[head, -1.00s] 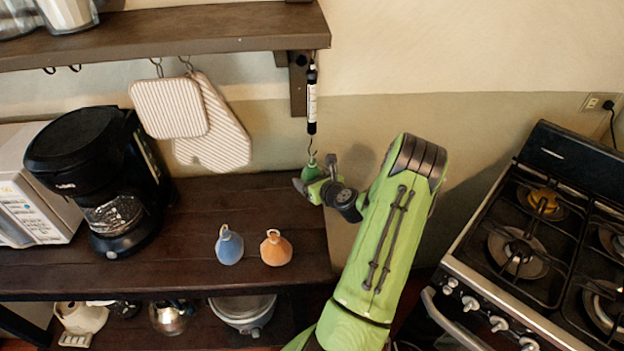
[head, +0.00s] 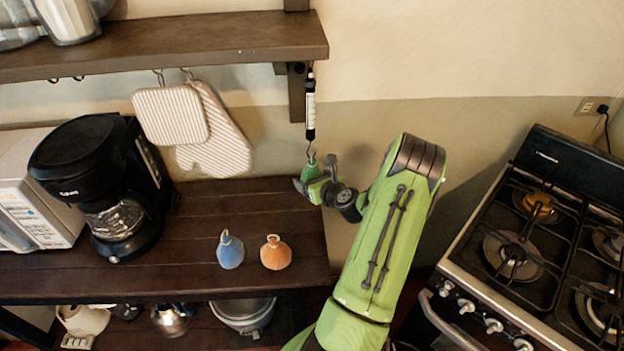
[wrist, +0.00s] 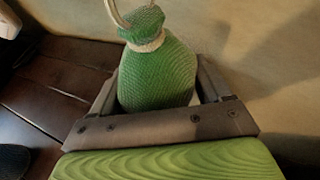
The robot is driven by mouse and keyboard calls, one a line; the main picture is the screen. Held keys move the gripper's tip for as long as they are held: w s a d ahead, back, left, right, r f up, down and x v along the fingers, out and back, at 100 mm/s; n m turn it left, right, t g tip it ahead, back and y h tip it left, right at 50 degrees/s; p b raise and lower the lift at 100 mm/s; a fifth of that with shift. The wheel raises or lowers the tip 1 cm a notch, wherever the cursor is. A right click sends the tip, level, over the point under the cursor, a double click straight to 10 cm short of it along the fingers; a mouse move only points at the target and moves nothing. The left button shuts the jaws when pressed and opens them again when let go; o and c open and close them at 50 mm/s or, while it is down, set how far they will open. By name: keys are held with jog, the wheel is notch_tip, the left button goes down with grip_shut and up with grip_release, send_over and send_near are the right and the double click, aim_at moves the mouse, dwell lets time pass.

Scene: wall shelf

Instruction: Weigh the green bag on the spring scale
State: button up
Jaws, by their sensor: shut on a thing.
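The green bag (wrist: 158,75) is between the fingers of my gripper (wrist: 158,95) in the wrist view, with a tied neck and a pale loop at its top. In the head view the green bag (head: 311,169) shows only in part, and my gripper (head: 318,185) is shut on it. The spring scale (head: 310,105) hangs upright under the right end of the wall shelf. Its hook (head: 310,150) is just above the bag's top. I cannot tell whether the loop is on the hook.
A blue bag (head: 230,250) and an orange bag (head: 276,253) stand on the dark counter (head: 190,275). A coffee maker (head: 100,180) is at left. Striped pot holders (head: 170,115) hang from the wall shelf (head: 200,42). A gas stove (head: 530,240) is at right.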

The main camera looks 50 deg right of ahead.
jog(key=shift+r, duration=0.1)
dwell(0.5)
jog(key=shift+r+p, duration=0.3)
jog(key=shift+p, duration=0.05)
jog(key=shift+f, duration=0.1)
jog(key=shift+w, duration=0.1)
